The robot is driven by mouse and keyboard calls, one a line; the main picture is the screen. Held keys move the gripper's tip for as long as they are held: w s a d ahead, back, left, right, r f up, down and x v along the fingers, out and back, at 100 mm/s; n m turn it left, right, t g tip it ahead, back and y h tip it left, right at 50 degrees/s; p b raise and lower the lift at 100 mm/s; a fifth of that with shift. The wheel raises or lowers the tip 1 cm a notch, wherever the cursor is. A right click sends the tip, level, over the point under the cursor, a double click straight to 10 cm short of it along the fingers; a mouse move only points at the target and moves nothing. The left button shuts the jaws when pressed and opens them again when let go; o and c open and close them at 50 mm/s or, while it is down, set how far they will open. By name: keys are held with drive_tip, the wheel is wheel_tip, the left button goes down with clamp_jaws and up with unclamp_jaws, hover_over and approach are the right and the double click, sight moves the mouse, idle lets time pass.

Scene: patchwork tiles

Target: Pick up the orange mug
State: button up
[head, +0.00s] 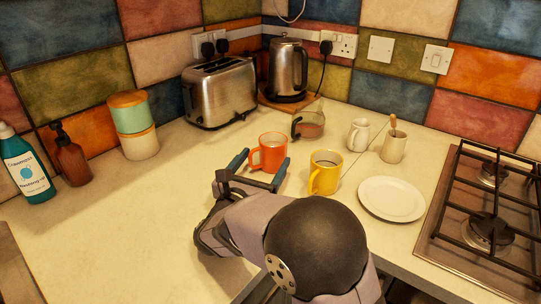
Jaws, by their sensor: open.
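The orange mug (272,152) stands upright on the pale counter, its handle toward the left. My gripper (260,166) is open, with one blue finger at the mug's left near its handle and the other at its right front. The mug appears to be between or just beyond the fingertips. I cannot tell whether the fingers touch it. My arm comes in from the front and hides part of the counter there.
A yellow mug (326,172) stands close on the right, before a white plate (391,199). A glass jug (308,124) is behind. A toaster (219,91) and kettle (288,69) stand at the back, a gas hob (470,230) at right.

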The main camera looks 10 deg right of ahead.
sight(268, 156)
drive_tip(key=shift+d, duration=0.1)
drive_tip(key=shift+d+p+x, duration=0.2)
drive_tip(key=shift+p+x, duration=0.3)
drive_tip(key=shift+x, duration=2.05)
drive_tip(key=shift+s, duration=0.1)
drive_tip(key=shift+r, duration=0.1)
drive_tip(key=c, duration=1.5)
